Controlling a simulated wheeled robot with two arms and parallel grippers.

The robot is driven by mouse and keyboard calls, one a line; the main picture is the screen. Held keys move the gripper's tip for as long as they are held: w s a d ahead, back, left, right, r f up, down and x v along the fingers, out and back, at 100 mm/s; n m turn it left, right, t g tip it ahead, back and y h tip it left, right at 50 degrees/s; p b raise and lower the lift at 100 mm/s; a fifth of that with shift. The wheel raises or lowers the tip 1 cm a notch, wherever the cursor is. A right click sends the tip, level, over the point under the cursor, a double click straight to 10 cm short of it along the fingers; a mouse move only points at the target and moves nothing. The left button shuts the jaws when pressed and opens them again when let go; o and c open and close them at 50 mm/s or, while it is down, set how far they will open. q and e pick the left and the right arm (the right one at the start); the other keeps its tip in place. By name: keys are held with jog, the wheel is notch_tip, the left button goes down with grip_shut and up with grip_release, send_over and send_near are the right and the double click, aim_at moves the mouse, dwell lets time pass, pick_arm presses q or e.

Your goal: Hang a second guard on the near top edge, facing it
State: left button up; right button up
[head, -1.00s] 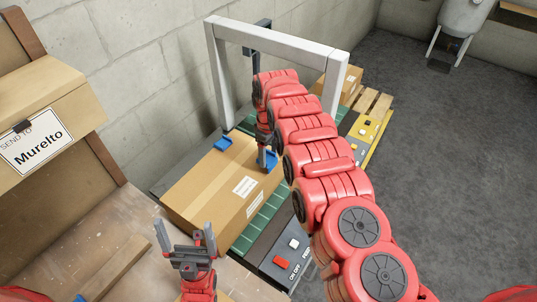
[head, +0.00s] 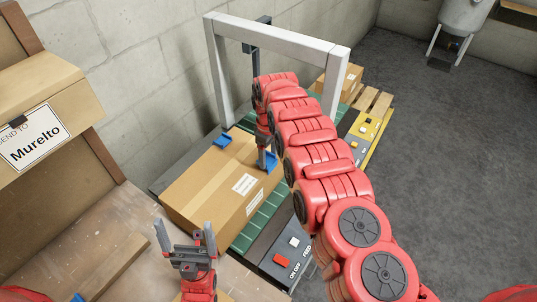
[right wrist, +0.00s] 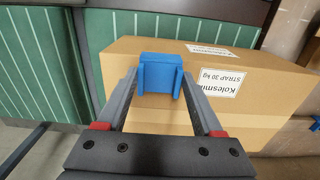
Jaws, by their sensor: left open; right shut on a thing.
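A large cardboard box (head: 205,185) with white labels lies on the green conveyor. One blue guard (head: 223,140) sits on its far top edge. A second blue guard (head: 271,163) is at the near top edge, between the fingers of my right gripper (head: 265,158). In the right wrist view this guard (right wrist: 160,72) shows its two prongs toward the camera, against the box's top edge; whether it is fully seated I cannot tell. My right arm hides part of the box's far end. My left gripper (head: 187,247) is open and empty, in front of the box's near left end.
A grey frame (head: 280,40) spans the conveyor (head: 262,222). A control panel with red and white buttons (head: 285,258) is on the near side. A wooden bench (head: 125,225) is at the left, below a box with a "Murelto" sign (head: 35,135). Open floor lies at the right.

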jog(key=shift+f, duration=0.1)
dwell(0.3)
jog(key=shift+f+b, duration=0.55)
jog(key=shift+f, duration=0.1)
jog(key=shift+f, duration=0.25)
dwell(0.4)
jog(key=o, duration=1.3)
jog(key=shift+r, duration=0.25)
jog(key=shift+r, duration=1.3)
